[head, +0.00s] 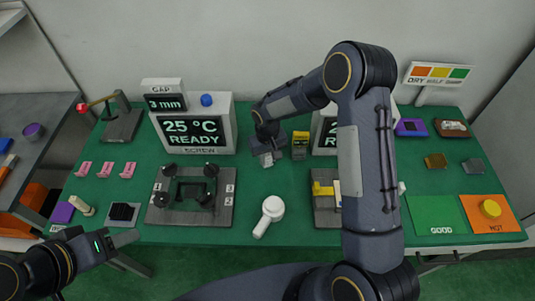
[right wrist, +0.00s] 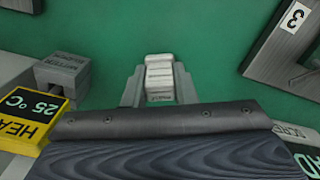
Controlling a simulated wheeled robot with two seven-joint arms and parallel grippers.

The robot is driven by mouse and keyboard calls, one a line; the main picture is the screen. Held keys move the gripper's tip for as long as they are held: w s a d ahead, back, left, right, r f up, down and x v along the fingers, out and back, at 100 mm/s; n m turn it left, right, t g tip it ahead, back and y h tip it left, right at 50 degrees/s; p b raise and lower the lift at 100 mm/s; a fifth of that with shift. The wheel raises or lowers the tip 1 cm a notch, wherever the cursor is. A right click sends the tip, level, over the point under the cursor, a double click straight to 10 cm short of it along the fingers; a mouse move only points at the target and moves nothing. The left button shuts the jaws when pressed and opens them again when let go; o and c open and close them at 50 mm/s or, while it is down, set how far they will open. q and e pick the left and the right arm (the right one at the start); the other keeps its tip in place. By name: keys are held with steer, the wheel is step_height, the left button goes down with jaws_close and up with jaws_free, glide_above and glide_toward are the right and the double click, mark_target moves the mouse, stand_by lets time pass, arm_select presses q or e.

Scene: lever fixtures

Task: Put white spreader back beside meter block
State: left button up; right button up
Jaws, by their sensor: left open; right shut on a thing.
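The white spreader (right wrist: 159,72) is a small white ridged piece between the two grey fingers of my right gripper (right wrist: 158,88) in the right wrist view. My right gripper (head: 267,161) is shut on it over the green mat, left of the meter block. The meter block (right wrist: 62,74) is a small grey labelled block, apart from the spreader; it also shows in the head view (head: 299,153). Whether the spreader touches the mat is unclear. My left gripper (head: 122,248) is open and empty at the table's front left edge.
A yellow heater display (right wrist: 28,115) stands against the meter block. A grey plate fixture (head: 160,214) with numbered corners lies to the left. A white round-headed tool (head: 272,207) lies in front. Green mat is clear between the plate and the meter block.

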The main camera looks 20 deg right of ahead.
steer(key=shift+f, duration=0.2)
steer(key=o, duration=0.9)
